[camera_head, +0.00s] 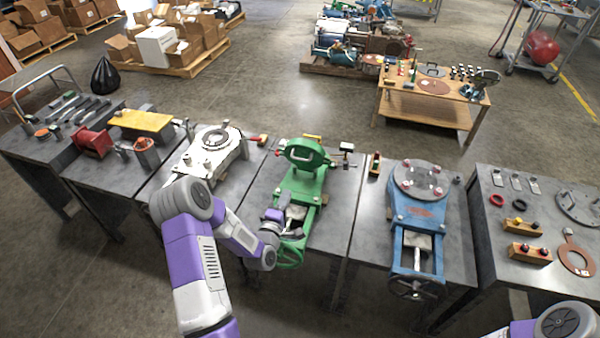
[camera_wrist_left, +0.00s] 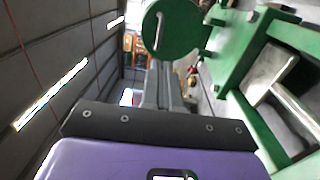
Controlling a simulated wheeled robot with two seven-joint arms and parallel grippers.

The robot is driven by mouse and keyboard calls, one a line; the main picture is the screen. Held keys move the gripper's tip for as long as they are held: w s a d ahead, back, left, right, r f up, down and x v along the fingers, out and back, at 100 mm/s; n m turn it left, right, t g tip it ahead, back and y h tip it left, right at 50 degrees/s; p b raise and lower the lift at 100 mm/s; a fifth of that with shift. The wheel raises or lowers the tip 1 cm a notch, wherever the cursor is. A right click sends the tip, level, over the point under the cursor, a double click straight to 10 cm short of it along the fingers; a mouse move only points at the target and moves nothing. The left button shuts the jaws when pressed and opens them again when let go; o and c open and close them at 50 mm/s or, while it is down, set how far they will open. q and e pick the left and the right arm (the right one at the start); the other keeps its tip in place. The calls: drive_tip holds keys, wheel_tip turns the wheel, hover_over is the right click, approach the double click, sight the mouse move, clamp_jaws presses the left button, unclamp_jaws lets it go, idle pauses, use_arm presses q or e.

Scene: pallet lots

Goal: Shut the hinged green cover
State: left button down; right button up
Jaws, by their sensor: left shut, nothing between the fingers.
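The green cover (camera_head: 305,153) stands raised at the far end of a green valve body (camera_head: 301,186) on the middle table. In the left wrist view a round green disc (camera_wrist_left: 172,30), which looks like the cover, shows beyond the fingers, with the green frame to the right. My left gripper (camera_head: 290,210) is over the near part of the green body, short of the cover. Its fingers (camera_wrist_left: 164,82) are shut and empty, pointing towards the disc, seemingly apart from it. The hinge is not clear. My right gripper is out of view; only part of that arm shows.
A green handwheel (camera_head: 291,254) sits at the near end of the body. A white valve (camera_head: 213,150) stands to the left and a blue valve (camera_head: 417,205) to the right. Small tools (camera_head: 346,149) lie behind the cover, to the right.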

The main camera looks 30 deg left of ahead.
use_arm(q)
drive_tip(key=b+x, duration=0.2)
drive_tip(key=x, duration=1.2)
drive_tip(key=shift+a, duration=0.1)
